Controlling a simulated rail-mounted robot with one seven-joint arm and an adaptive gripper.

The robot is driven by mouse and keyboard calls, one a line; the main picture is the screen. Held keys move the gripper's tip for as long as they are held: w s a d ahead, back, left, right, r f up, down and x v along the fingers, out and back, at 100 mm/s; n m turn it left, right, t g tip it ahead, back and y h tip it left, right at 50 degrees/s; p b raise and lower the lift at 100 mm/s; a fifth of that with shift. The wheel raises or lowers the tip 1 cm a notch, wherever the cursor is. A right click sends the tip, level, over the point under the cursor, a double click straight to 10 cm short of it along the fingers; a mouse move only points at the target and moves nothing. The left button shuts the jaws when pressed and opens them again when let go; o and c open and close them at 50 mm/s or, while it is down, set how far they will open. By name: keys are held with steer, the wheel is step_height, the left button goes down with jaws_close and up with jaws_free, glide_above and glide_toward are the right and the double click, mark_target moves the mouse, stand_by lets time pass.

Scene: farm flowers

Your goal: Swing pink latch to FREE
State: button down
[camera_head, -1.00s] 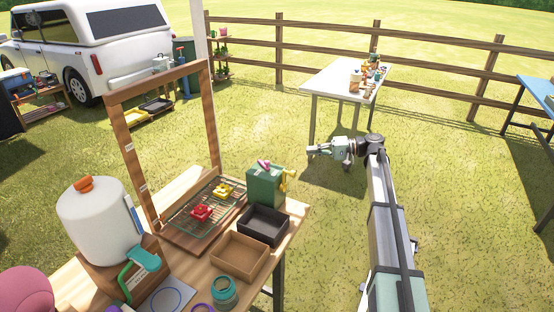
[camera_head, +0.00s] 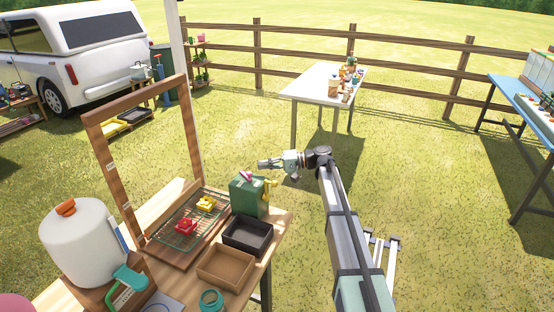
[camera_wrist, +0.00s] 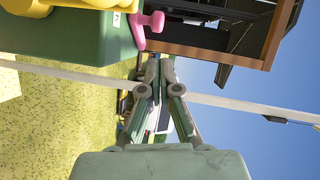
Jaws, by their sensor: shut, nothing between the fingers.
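The pink latch (camera_head: 247,176) sits on top of the green box (camera_head: 246,198) at the far right corner of the wooden table. In the wrist view the latch (camera_wrist: 146,28) shows as a pink bar with a knob, beside the green box face (camera_wrist: 82,45). A small white mark is on the box near it; I cannot read it. A yellow handle (camera_head: 270,186) is on the box's right side. My gripper (camera_head: 262,163) is above and just behind the box, apart from the latch. In the wrist view my gripper (camera_wrist: 160,62) has its fingertips together, with nothing between them.
A wooden frame (camera_head: 100,165) stands on the table (camera_head: 275,222), left of the box. A wire rack (camera_head: 178,236) with red and yellow pieces, a black tray (camera_head: 268,240) and a brown tray (camera_head: 246,270) lie near. Open grass lies right of the table.

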mark_target(250, 173)
steer(key=shift+s+a+p, duration=0.3)
steer(key=shift+s+a, duration=0.35)
steer(key=shift+s, duration=0.25)
steer(key=shift+s+a+f, duration=0.2)
steer(key=shift+a+f, duration=0.05)
steer(key=shift+s+a+f+b, duration=0.25)
steer(key=shift+s+b, duration=0.2)
steer(key=shift+b, duration=0.45)
steer(key=shift+s+a+r+b, duration=0.15)
steer(key=shift+s+a+b, duration=0.15)
steer(key=shift+s+b, duration=0.25)
steer(key=shift+w+r, duration=0.1)
steer(key=shift+w, duration=0.05)
